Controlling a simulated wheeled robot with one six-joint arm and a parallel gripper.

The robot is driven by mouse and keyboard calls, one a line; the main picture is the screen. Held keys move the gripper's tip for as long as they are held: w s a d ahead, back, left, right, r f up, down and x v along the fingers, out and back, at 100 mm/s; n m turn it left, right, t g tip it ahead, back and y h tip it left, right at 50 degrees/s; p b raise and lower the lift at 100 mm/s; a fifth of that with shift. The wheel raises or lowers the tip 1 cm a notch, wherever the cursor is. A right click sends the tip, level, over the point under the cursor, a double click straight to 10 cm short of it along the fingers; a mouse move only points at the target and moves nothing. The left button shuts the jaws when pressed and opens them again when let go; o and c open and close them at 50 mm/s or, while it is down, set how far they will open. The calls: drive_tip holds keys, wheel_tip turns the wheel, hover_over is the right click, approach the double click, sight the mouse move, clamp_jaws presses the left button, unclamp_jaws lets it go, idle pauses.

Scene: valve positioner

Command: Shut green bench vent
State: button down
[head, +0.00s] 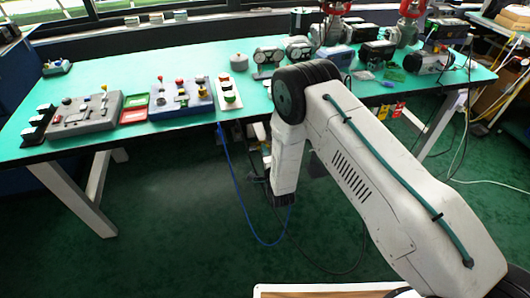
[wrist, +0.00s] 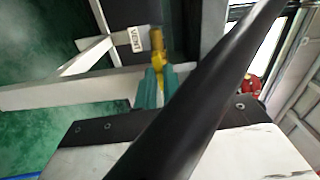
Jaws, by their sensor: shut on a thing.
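In the wrist view, a small brass vent fitting (wrist: 157,40) with a yellow handle (wrist: 157,65) is below a white label (wrist: 136,39) whose lettering appears to read VENT, upside down. My gripper (wrist: 157,78) has teal fingers, one on each side of the yellow handle, and is shut on it. The handle's far end is hidden between the fingers. In the head view, my arm bends down at the front edge of the green-topped bench (head: 135,60). My gripper and the vent cannot be made out there.
A dark diagonal band covers much of the wrist view. Red parts (wrist: 252,85) show at its right. In the head view, a grey control box (head: 85,118), a blue-grey box (head: 180,98) and a white switch panel (head: 229,94) sit along the bench front. A blue cable (head: 236,185) hangs below.

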drive_tip(key=shift+n, duration=8.4)
drive_tip(key=c, duration=1.5)
unclamp_jaws()
drive_tip(key=v, duration=0.8)
